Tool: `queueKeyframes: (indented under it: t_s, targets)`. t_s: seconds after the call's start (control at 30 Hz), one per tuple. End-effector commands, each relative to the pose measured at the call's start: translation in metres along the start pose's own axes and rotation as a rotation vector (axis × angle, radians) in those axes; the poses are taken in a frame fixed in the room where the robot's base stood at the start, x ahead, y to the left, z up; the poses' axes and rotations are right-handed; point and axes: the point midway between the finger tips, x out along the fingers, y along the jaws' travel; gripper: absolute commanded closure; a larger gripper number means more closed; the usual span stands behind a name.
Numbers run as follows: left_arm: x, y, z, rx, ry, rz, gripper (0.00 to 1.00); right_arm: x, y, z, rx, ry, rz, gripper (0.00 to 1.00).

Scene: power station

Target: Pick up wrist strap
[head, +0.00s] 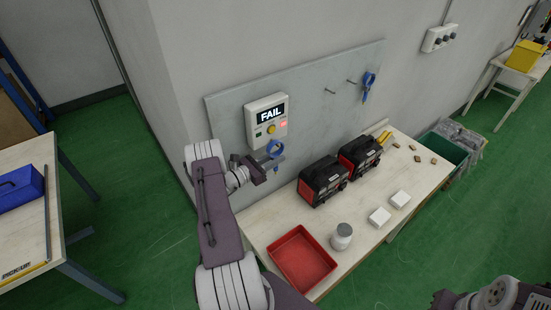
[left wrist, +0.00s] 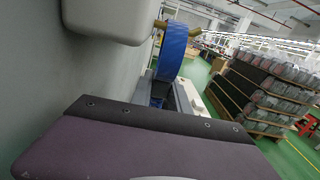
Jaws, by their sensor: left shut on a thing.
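A blue wrist strap (head: 274,150) is at my left gripper (head: 271,163), just below the wall tester (head: 267,120). The tester shows FAIL, with a yellow button and a small red light. The left gripper is shut on this strap. In the left wrist view the blue band (left wrist: 172,50) stands up beyond the gripper body, close beside the tester's pale casing (left wrist: 112,18). The fingertips are mostly hidden there. A second blue wrist strap (head: 368,84) hangs from a peg farther right on the grey board. My right gripper (head: 445,299) is partly cut off at the bottom edge.
The grey board (head: 325,88) is on the wall behind a wooden bench (head: 266,220). The bench holds two black-and-red cases (head: 322,182) (head: 360,157), a red tray (head: 301,259), a white-lidded jar (head: 341,236) and two white boxes (head: 379,217) (head: 400,199).

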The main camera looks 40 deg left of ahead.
Motion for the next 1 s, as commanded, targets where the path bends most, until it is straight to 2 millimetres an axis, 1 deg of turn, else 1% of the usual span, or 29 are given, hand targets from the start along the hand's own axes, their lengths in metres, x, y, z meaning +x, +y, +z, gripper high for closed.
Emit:
queueKeyframes:
  t_s: [0.13, 0.23, 0.33, 0.4, 0.57, 0.67, 0.8, 0.9, 1.0]
  targets:
    - [0.0, 0.0, 0.002, 0.001, 0.0, 0.0, 1.0, 0.001, 0.0, 0.0, 0.0, 0.0, 0.0, 1.0]
    - [0.0, 0.0, 0.008, 0.002, 0.0, 0.0, 1.0, 0.005, 0.0, 0.001, 0.0, 0.0, 0.0, 1.0]
    - [0.0, 0.0, 0.022, 0.005, -0.001, 0.0, 1.0, 0.011, 0.0, 0.001, 0.0, 0.0, 0.0, 1.0]
    - [0.0, -0.001, 0.035, 0.005, -0.001, 0.0, 1.0, 0.017, 0.0, 0.002, 0.0, 0.0, 0.0, 1.0]
    - [0.0, -0.037, 0.031, -0.005, 0.001, -0.002, 1.0, 0.025, 0.001, 0.003, 0.0, 0.0, 0.0, 1.0]
    - [0.0, -0.064, 0.029, -0.004, 0.001, -0.003, 1.0, 0.033, 0.001, 0.003, 0.0, 0.0, 0.0, 1.0]
    - [0.0, -0.109, 0.027, -0.003, 0.002, -0.004, 1.0, 0.046, 0.001, 0.005, 0.0, 0.0, 0.0, 1.0]
    - [0.0, -0.135, 0.026, -0.001, 0.002, -0.003, 1.0, 0.053, 0.001, 0.005, 0.0, 0.0, 0.0, 1.0]
    - [0.0, -0.156, 0.027, -0.001, 0.001, -0.004, 1.0, 0.058, 0.001, 0.006, 0.0, 0.0, 0.0, 1.0]
